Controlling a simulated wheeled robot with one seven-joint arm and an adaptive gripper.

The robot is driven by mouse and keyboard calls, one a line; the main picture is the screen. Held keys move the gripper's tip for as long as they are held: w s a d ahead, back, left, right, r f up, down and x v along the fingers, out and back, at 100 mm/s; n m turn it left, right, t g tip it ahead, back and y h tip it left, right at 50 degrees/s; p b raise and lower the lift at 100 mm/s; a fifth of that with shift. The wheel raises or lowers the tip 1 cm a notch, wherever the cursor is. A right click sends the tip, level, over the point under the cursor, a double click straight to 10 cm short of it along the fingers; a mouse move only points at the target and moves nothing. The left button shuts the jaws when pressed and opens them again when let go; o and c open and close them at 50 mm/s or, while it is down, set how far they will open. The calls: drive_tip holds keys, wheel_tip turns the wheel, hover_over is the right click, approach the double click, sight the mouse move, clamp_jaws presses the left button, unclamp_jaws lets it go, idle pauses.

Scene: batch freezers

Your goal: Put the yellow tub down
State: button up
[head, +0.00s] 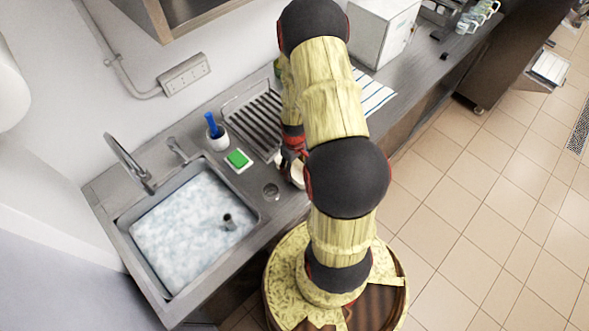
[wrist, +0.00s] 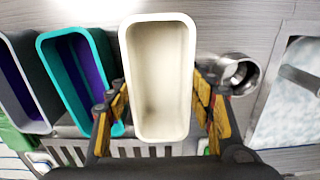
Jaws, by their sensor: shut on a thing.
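The yellow tub (wrist: 158,75), pale cream and empty, is a long open-topped box upright in the middle of the wrist view. My gripper (wrist: 160,97) is shut on it, with one finger against each long side. In the head view my gripper (head: 291,160) is over the steel counter beside the drain rack, mostly behind my arm. Only a small pale part of the tub (head: 298,175) shows there. I cannot tell whether its bottom touches the counter.
A teal tub (wrist: 48,60) and a grey tub (wrist: 12,72) stand left of it in the wrist view. A metal cup (wrist: 240,72) is close on the right. The filled sink (head: 197,228), green sponge (head: 238,159) and slotted drain rack (head: 255,113) are nearby.

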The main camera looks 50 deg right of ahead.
drive_tip(key=shift+f, duration=0.6)
drive_tip(key=shift+f, duration=0.1)
drive_tip(key=o, duration=0.9)
wheel_tip(320, 180, up, 12)
wheel_tip(320, 180, up, 11)
drive_tip(key=t, duration=0.1)
hover_over(295, 174)
drive_tip(key=w+a, duration=0.4)
drive_tip(key=a, duration=0.1)
drive_tip(key=a+r+t+h, duration=0.1)
drive_tip(key=a+r+t, duration=0.1)
drive_tip(key=a+r, duration=0.75)
drive_tip(key=s+a+r+t+y, duration=0.1)
drive_tip(key=s+a+r+t, duration=0.1)
drive_tip(key=s+a+r, duration=0.9)
wheel_tip(295, 174, up, 3)
drive_tip(key=shift+s+r+n+t+b, duration=0.1)
drive_tip(key=shift+s+n+t+b, duration=0.1)
drive_tip(key=shift+n+t+b, duration=0.15)
